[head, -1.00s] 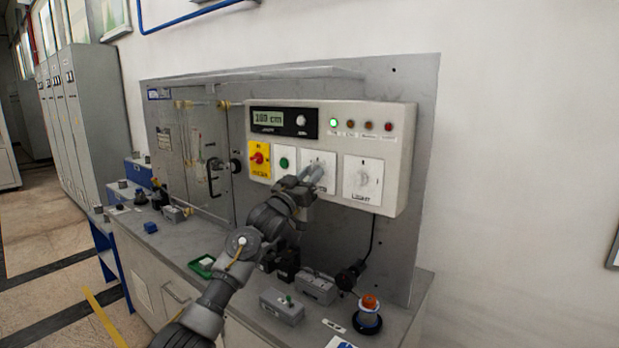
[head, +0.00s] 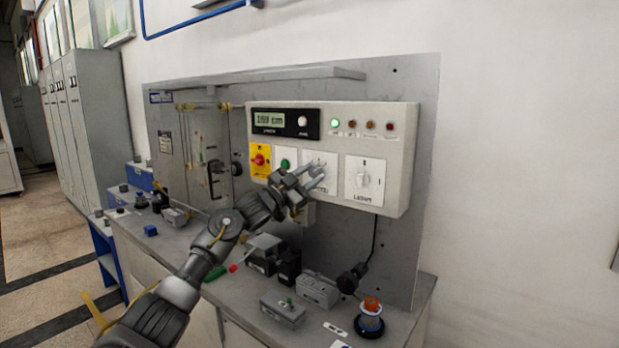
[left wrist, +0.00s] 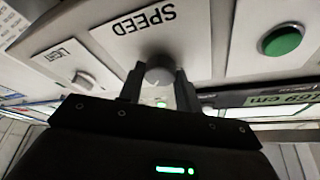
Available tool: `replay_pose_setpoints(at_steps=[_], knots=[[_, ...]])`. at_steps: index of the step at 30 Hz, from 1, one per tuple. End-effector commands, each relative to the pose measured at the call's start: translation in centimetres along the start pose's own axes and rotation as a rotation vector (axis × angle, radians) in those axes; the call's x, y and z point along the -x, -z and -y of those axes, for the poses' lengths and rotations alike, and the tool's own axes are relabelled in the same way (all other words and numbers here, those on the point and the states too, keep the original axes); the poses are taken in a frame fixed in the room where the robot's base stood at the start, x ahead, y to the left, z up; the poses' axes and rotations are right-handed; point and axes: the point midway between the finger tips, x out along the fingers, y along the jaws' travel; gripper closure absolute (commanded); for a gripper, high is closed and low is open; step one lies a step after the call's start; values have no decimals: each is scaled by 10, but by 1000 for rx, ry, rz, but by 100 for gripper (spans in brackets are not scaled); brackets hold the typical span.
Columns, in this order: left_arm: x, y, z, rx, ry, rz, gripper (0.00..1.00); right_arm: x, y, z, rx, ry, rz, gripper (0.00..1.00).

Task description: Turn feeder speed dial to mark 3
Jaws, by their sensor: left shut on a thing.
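The feeder speed dial is a grey round knob (left wrist: 160,72) on a white plate marked SPEED, upside down in the left wrist view. In the head view its white plate (head: 318,158) is partly covered by my gripper. My left gripper (head: 314,178) is at the front of this plate. In the left wrist view its two dark fingers (left wrist: 160,88) stand on either side of the knob, shut on it. The knob's pointer and the scale marks are too small or hidden to read. My right gripper is in neither view.
The light dial (head: 364,180) is just right of the speed dial. A green button (head: 285,160) and a red switch on yellow (head: 259,160) are to its left, below the display (head: 270,121). Small boxes and a spool (head: 370,318) crowd the bench below.

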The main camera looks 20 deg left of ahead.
Motion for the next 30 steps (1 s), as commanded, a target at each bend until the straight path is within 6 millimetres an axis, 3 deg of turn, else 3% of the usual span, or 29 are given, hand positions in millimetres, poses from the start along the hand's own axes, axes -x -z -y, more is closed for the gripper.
replay_pose_setpoints(at_steps=[17,18,22,30], knots=[[0,0,0,-29,-11,1,89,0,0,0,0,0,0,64],[0,0,0,-29,-11,1,61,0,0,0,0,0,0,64],[0,0,0,-28,-11,0,44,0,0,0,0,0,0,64],[0,0,0,-28,-11,0,44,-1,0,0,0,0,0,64]])
